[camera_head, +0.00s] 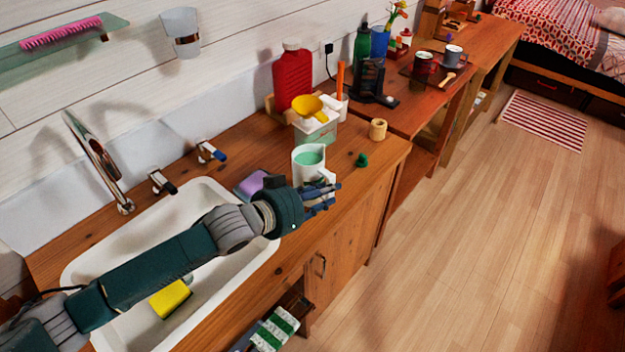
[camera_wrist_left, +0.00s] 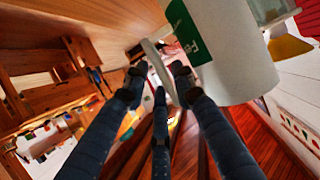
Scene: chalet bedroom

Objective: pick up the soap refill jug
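The soap refill jug (camera_head: 309,175) is a white upright jug with pale green liquid in its open top, standing on the wooden counter beside the sink. In the left wrist view the white jug (camera_wrist_left: 222,50) fills the upper right, with a green label and a pale handle on its left side. My left gripper (camera_head: 335,192) is at the jug's handle side, in front of it. In the left wrist view its fingers (camera_wrist_left: 158,76) are apart with the handle between them; whether any finger touches it is unclear. My right gripper is not in view.
A purple sponge (camera_head: 251,183) lies left of the jug. A container with a yellow funnel (camera_head: 307,104), a red bottle (camera_head: 293,76), a small wooden cup (camera_head: 378,130) and a green object (camera_head: 361,160) stand around it. The sink (camera_head: 226,293) lies under my arm.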

